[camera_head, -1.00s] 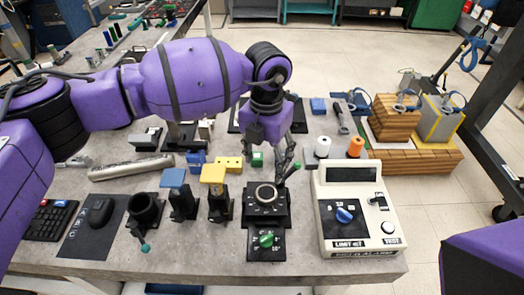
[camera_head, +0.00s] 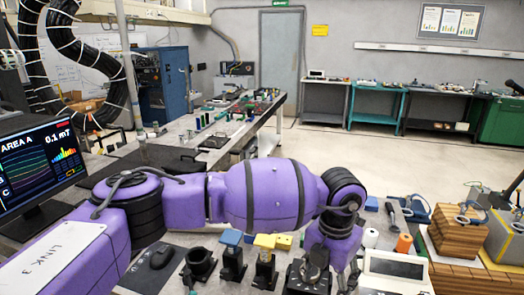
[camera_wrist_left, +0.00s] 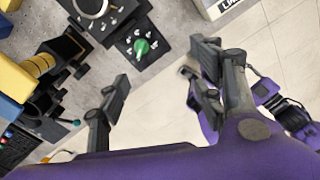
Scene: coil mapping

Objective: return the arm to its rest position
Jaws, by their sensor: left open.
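My left arm (camera_head: 265,195) reaches in purple from the left of the head view, above the bench. Its gripper (camera_head: 345,280) shows only partly at the lower edge, near the black dial device (camera_head: 305,277) and the white tester (camera_head: 397,270). In the left wrist view the gripper (camera_wrist_left: 160,92) is open and empty, its two fingers well apart. Between and beyond them lie the bench's front edge, the floor and a black module with a green knob (camera_wrist_left: 141,46). A dark jointed part with purple (camera_wrist_left: 285,115) shows at the right; it may be my right gripper, its jaws unclear.
Blue (camera_head: 231,237) and yellow (camera_head: 265,241) topped stands are left of the dial device. A monitor (camera_head: 40,150) stands at far left, close to my arm. Wooden blocks (camera_head: 455,235) stand at right. Open floor (camera_head: 390,155) lies behind the bench.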

